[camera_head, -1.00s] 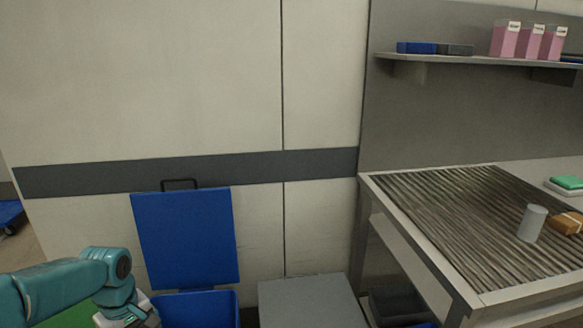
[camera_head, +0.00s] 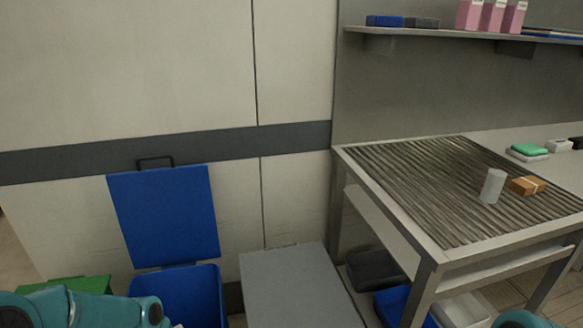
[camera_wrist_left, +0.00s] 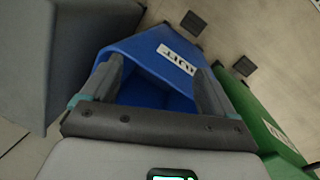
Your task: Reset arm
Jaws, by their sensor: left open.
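My left arm (camera_head: 75,308) comes in low at the bottom left of the head view, and its gripper is hidden there. In the left wrist view my left gripper (camera_wrist_left: 158,70) is open, with nothing between its fingers. Past the fingers is an open blue bin (camera_wrist_left: 145,50) with a white label. The same blue bin (camera_head: 180,290) stands against the wall in the head view, its lid (camera_head: 165,215) raised. A teal piece of my right arm (camera_head: 525,320) shows at the bottom right edge; my right gripper is out of view.
A green bin (camera_head: 65,284) stands left of the blue one. A grey box-like top (camera_head: 298,285) lies to its right. A roller table (camera_head: 390,222) at the right bears a grey cylinder (camera_head: 492,186) and a brown box (camera_head: 528,186). Crates sit below; a shelf (camera_head: 440,35) hangs above.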

